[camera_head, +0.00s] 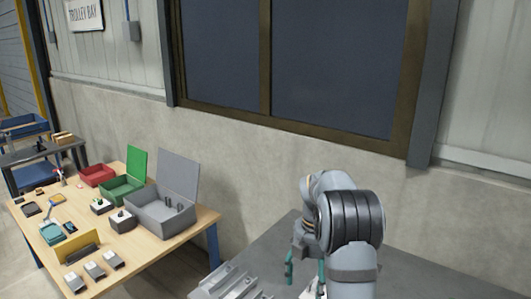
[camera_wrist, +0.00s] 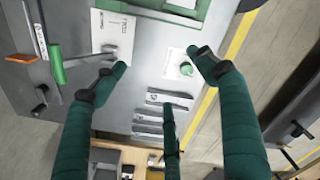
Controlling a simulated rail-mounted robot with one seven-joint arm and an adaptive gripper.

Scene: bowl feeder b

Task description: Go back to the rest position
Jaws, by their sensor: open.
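My gripper (camera_head: 305,274) hangs from my arm over the grey table (camera_head: 402,268) in the head view, fingers pointing down. In the wrist view its dark green fingers (camera_wrist: 160,68) are spread wide apart, with nothing between them. Below them is a grey tabletop (camera_wrist: 125,68) with a white printed card (camera_wrist: 112,36), a white plate with a small green knob (camera_wrist: 184,68), and several grey slotted metal parts (camera_wrist: 160,115). The fingers appear apart from these things. My arm hides part of the grey table in the head view.
A wooden table (camera_head: 176,245) at left bears a grey open box (camera_head: 160,218), a green box (camera_head: 122,191), a red box (camera_head: 97,175) and several small parts. Metal rails (camera_head: 228,284) lie on the grey table's near left. A concrete wall (camera_head: 240,150) stands behind.

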